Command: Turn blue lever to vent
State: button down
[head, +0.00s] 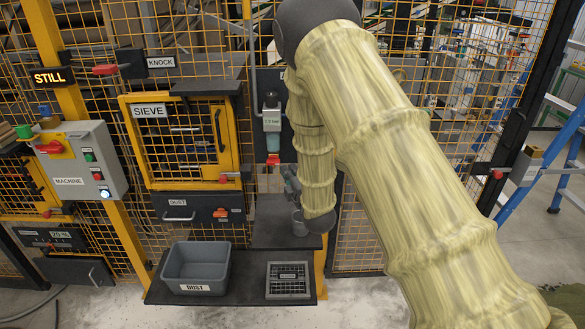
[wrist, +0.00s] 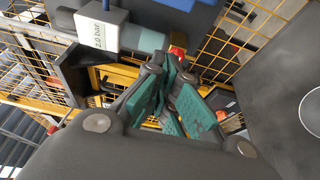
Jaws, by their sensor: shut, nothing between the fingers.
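The pressure unit (head: 271,122) with a bar label hangs on a dark panel left of my arm in the head view. In the wrist view its white label box (wrist: 97,28) reads about 2.0 bar, beside a blue body (wrist: 205,12) and a grey-teal cylinder (wrist: 143,39). I cannot tell which blue part is the lever, nor its position. My gripper (wrist: 172,72) has green pads drawn together, empty, just below the pressure unit in the wrist view. In the head view it (head: 291,182) is small and partly hidden by my arm.
The sieve door (head: 140,150), dust drawer (head: 180,213) and machine box (head: 80,160) stand to the left. A grey dust bin (head: 196,284) and a grated box (head: 288,292) sit on the low dark shelf (head: 247,288). Yellow mesh fencing stands behind.

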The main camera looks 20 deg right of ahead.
jog(key=w+d+p, duration=0.3)
jog(key=w+p, duration=0.2)
jog(key=w, duration=0.2)
jog(key=shift+d+p, duration=0.2)
jog(key=shift+p, duration=0.1)
